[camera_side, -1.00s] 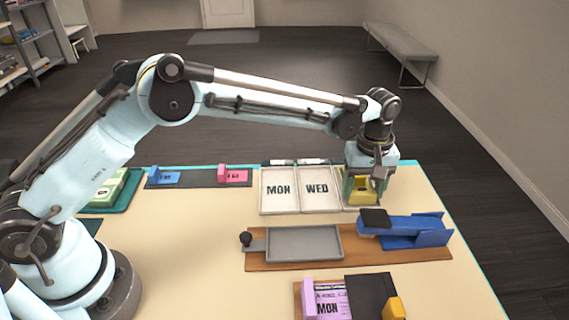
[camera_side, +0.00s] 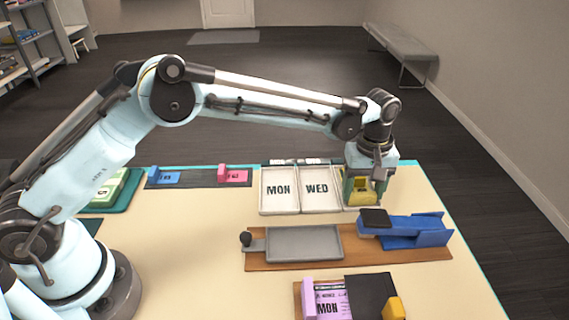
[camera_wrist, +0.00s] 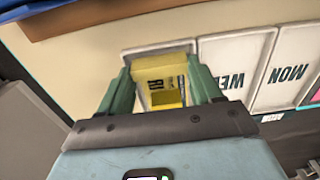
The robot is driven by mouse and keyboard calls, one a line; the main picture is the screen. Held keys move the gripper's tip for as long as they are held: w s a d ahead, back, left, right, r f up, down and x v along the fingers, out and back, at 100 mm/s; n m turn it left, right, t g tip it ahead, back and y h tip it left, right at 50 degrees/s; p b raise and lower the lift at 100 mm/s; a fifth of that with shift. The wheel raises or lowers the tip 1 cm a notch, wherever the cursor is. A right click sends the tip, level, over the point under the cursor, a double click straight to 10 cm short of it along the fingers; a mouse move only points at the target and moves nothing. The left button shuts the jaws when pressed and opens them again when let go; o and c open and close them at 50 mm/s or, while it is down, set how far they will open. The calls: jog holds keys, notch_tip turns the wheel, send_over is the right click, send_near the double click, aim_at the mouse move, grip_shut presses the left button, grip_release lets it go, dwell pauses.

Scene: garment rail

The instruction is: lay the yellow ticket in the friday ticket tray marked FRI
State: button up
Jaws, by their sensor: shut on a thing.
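My gripper (camera_side: 365,188) is at the far right of the row of trays. It is shut on the yellow ticket (camera_wrist: 165,72), which sits between the green fingers in the wrist view and has dark, partly hidden lettering. The ticket also shows under my gripper in the side view (camera_side: 358,198). It is over a pale tray (camera_wrist: 147,51), the end one beside WED; its rim shows around the ticket. My gripper and the ticket hide any marking on this tray. I cannot tell whether the ticket touches the tray floor.
The WED tray (camera_side: 318,206) and MON tray (camera_side: 279,208) stand to the left. In front is a wooden board (camera_side: 300,264) with a grey plate and a blue device (camera_side: 415,231). A purple MON ticket (camera_side: 330,300) lies nearer.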

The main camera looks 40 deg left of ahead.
dwell(0.3)
jog(key=o, duration=1.1)
jog(key=shift+o, duration=0.5)
jog(key=shift+r, duration=2.45)
jog(key=shift+r, duration=2.5)
jog(key=shift+r, duration=0.1)
